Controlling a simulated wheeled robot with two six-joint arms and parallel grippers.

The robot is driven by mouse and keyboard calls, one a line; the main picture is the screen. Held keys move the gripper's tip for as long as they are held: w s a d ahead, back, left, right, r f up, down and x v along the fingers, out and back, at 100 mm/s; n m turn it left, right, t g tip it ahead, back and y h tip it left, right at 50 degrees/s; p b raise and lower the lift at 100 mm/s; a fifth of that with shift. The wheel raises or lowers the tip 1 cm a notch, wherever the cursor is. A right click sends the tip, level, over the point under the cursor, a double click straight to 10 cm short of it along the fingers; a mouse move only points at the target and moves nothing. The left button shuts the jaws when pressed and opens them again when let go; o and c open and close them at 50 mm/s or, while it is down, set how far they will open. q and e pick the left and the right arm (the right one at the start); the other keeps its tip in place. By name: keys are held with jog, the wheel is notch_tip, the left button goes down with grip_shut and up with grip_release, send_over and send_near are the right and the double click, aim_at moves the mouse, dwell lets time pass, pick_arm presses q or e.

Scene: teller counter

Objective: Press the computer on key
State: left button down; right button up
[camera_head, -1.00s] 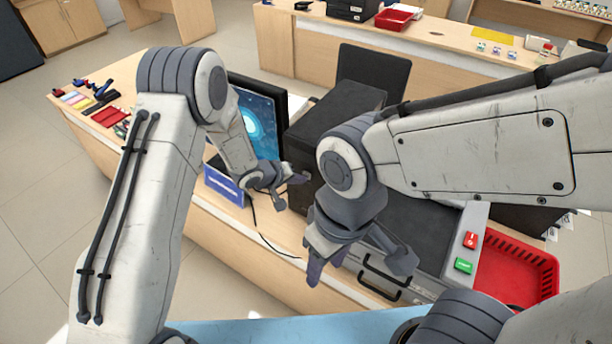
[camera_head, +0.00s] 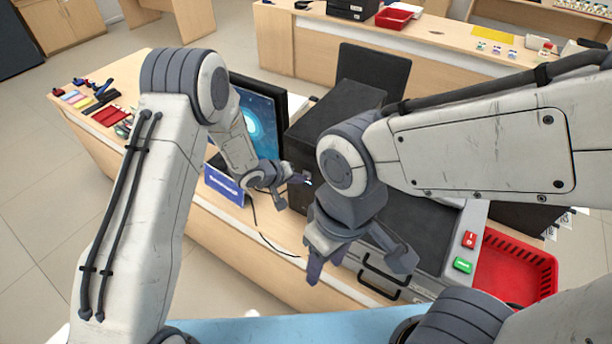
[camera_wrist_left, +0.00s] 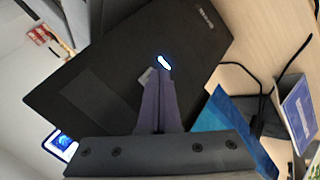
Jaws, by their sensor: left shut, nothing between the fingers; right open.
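The black computer case (camera_head: 352,98) stands on the counter beside the monitor (camera_head: 262,122), whose blue screen is lit. In the left wrist view the dark front of the case (camera_wrist_left: 105,85) carries a glowing white-blue light (camera_wrist_left: 163,61) and a small grey key (camera_wrist_left: 146,76). My left gripper (camera_head: 302,179) is shut and empty, its tips at the case front. In the left wrist view its fingertips (camera_wrist_left: 157,72) partly cover the area beside the light; I cannot tell if they touch the key. My right gripper (camera_head: 360,266) is open and empty in front of the counter machine.
A blue sign (camera_head: 224,186) stands below the monitor, with a black cable running down the counter. A red basket (camera_head: 520,262) and red and green buttons (camera_head: 463,265) are at the right. Stationery (camera_head: 100,95) lies at the left end.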

pick_arm(q)
jog(key=shift+s+a, duration=0.4)
jog(key=shift+s, duration=0.1)
jog(key=shift+s, duration=0.1)
jog(key=shift+s+a, duration=0.75)
jog(key=shift+s, duration=0.25)
jog(key=shift+s+a, duration=0.7)
jog(key=shift+s, duration=0.25)
jog(key=shift+r, duration=0.1)
